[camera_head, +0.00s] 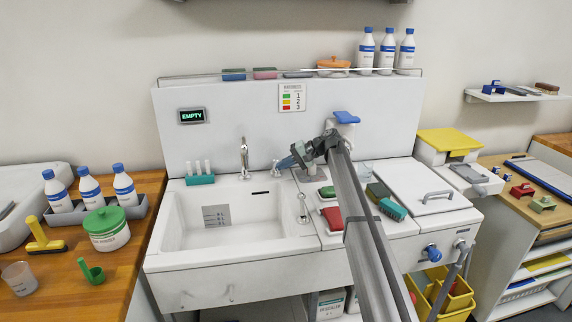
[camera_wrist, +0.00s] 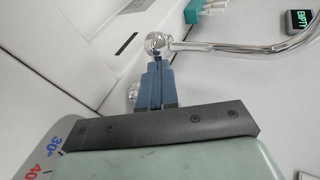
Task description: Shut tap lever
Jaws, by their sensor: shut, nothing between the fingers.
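The chrome tap (camera_head: 244,158) stands at the back rim of the white sink, with its curved spout upright. A small chrome lever piece (camera_head: 275,164) sits just right of it. My gripper (camera_head: 284,162) is shut and empty, reaching left with its blue fingers at this lever piece. In the wrist view, the shut fingertips (camera_wrist: 155,62) lie just below a round chrome part (camera_wrist: 157,42), where the chrome spout (camera_wrist: 215,46) starts. Another chrome part (camera_wrist: 132,92) shows partly behind the fingers. I cannot tell whether the fingers touch either part, nor the lever's exact position.
The sink basin (camera_head: 182,222) is below left of my gripper and looks empty. A teal rack (camera_head: 200,180) stands on the rim left of the tap. A display (camera_head: 192,116) on the backsplash reads EMPTY. Red and green items (camera_head: 332,218) lie on the counter near my arm.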

